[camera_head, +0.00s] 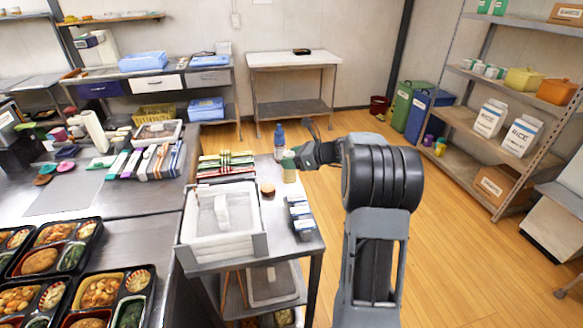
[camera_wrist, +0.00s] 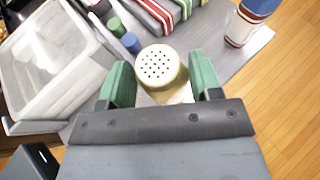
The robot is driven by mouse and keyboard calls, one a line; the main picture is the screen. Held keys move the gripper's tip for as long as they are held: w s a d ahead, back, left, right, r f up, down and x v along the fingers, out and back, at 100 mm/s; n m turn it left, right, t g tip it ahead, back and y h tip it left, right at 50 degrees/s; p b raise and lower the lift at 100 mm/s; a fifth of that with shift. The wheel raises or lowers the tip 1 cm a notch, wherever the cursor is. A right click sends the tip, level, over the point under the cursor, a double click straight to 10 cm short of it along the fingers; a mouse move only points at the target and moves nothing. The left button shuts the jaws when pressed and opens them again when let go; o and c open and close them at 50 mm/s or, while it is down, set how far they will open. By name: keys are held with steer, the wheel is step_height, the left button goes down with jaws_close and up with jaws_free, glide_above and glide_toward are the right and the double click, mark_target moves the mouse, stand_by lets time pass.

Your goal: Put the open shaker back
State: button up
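The shaker has a cream top with several dark holes, uncovered. It is between the two green fingers of my gripper (camera_wrist: 160,82) in the wrist view, where its holed top (camera_wrist: 158,65) shows.
Filled bento trays (camera_head: 75,300) stand at left. Open floor lies right.

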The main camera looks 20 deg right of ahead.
steer(key=shift+w+d+f, duration=0.1)
steer(key=shift+w+f, duration=0.4)
steer(key=shift+f, duration=1.6)
